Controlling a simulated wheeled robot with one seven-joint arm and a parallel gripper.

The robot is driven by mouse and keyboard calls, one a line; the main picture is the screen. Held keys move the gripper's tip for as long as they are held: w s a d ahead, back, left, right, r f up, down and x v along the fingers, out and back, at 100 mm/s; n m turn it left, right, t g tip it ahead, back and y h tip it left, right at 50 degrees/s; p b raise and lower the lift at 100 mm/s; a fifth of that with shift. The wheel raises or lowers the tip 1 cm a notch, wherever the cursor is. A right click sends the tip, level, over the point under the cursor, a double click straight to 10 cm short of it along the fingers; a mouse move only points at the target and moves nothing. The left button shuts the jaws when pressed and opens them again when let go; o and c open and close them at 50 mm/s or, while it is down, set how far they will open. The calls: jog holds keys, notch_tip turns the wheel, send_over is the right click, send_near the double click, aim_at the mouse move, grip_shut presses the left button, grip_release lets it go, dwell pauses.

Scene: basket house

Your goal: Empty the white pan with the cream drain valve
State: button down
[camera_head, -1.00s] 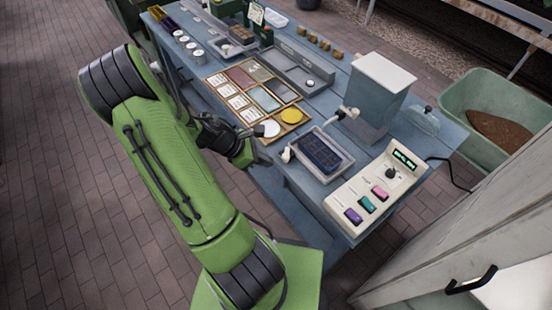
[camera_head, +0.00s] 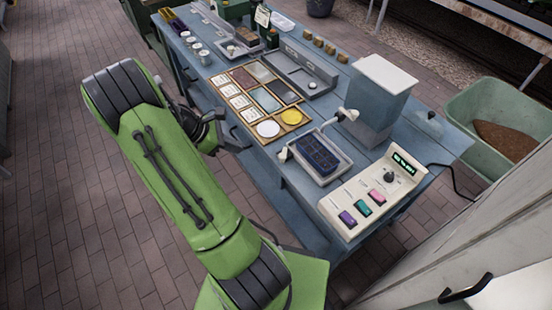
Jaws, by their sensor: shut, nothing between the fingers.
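The white pan (camera_head: 341,175) sits near the front edge of the blue-grey bench and holds a dark blue celled tray (camera_head: 317,153). A cream valve (camera_head: 284,154) is at the pan's left side; its setting is too small to tell. A white spout or tap (camera_head: 346,114) is at the pan's back right. Whether water stands in the pan cannot be seen. My gripper (camera_head: 238,140) is shut and empty, left of the pan and valve and apart from both, by the bench's front edge.
A control panel (camera_head: 375,193) with coloured switches stands right of the pan. A grey-blue box unit (camera_head: 378,100) rises behind. Paved floor left of the bench is clear.

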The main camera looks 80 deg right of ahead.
jog(key=b, duration=0.2)
send_near(284, 155)
notch_tip(284, 155, down, 6)
jog(key=s, duration=0.2)
jog(key=shift+d+r, duration=0.15)
jog(key=shift+d, duration=0.25)
